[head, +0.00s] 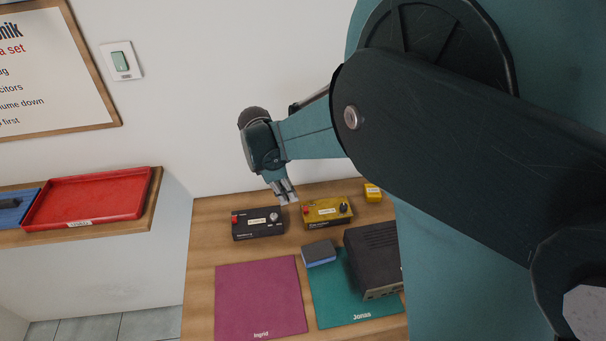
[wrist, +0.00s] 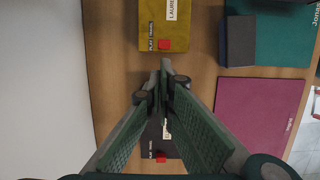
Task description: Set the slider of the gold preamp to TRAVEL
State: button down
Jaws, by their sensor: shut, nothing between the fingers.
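The gold preamp (head: 327,218) sits on the wooden bench, with a knob at its right and a red slider cap (head: 306,212) at its left end. In the wrist view the gold preamp (wrist: 184,35) is at the top. Its red cap (wrist: 165,45) lies beside the PLAY end of a small label reading PLAY TRAVEL (wrist: 151,36). My gripper (head: 287,196) is shut and empty, above the bench near the gap between the gold preamp and a black one. In the wrist view the fingertips (wrist: 165,72) meet just below the gold preamp, apart from the cap in the picture.
A similar black preamp (head: 258,229) stands left of the gold one. A small yellow box (head: 373,193) is at the right. In front are a purple mat (head: 260,295), a teal mat (head: 335,305), a blue-grey block (head: 318,253) and a large black unit (head: 373,260).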

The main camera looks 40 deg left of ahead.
aim_at(303, 209)
jog(key=shift+x, duration=2.75)
jog(key=shift+w+d+b, duration=0.45)
jog(key=shift+w+d, duration=0.55)
jog(key=shift+r, duration=0.15)
jog(key=p+v, duration=0.3)
jog(key=v, duration=0.6)
jog(key=shift+r, duration=0.4)
